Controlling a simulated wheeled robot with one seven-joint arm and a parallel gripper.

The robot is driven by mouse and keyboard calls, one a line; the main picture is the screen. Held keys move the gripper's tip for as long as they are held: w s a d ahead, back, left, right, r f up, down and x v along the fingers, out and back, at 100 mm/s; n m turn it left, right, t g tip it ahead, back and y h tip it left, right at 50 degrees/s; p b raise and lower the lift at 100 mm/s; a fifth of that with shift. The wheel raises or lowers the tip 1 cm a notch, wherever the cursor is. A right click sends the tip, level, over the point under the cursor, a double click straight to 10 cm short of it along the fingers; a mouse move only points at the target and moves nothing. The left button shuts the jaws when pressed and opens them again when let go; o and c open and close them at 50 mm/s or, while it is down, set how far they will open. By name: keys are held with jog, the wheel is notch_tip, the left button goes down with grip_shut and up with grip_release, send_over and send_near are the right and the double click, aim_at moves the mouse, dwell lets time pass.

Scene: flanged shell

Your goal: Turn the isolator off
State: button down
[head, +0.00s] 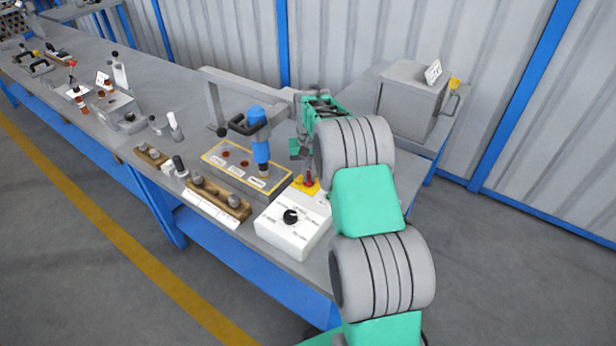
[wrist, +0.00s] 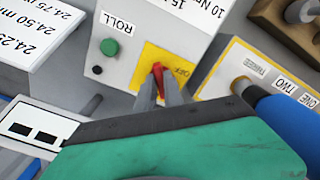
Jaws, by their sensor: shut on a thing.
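The isolator is a red handle (wrist: 158,70) on a yellow plate (wrist: 180,58), fixed to a light grey box (wrist: 135,62). A word that looks like OFF is printed on the plate beside the handle. My gripper (wrist: 160,90) is shut on the red handle, with a grey finger on each side of it. In the head view the yellow plate (head: 297,187) and red handle (head: 308,182) show below my gripper (head: 307,168), partly hidden by my arm. The handle's exact angle is hard to tell.
The box carries a green button (wrist: 110,47) and a ROLL label. A white box with a black knob (head: 291,216) stands in front. A blue tool (head: 259,140) stands on a yellow-edged panel (head: 218,150) to the left. A grey cabinet (head: 408,98) stands behind right.

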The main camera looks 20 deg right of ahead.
aim_at(310, 178)
jog(key=n+b, duration=0.1)
jog(key=n, duration=0.4)
jog(key=shift+d+f+n, duration=0.1)
jog(key=shift+n, duration=0.2)
jog(key=n, duration=0.4)
jog(key=shift+d+n+b, duration=0.1)
jog(key=shift+n+b, duration=0.25)
jog(key=shift+n, duration=0.05)
jog(key=c, duration=1.5)
grip_release()
jog(key=shift+o, duration=0.2)
jog(key=shift+r, duration=0.2)
notch_tip(310, 178, up, 8)
jog(key=shift+f+b, duration=0.2)
jog(key=shift+b, duration=0.2)
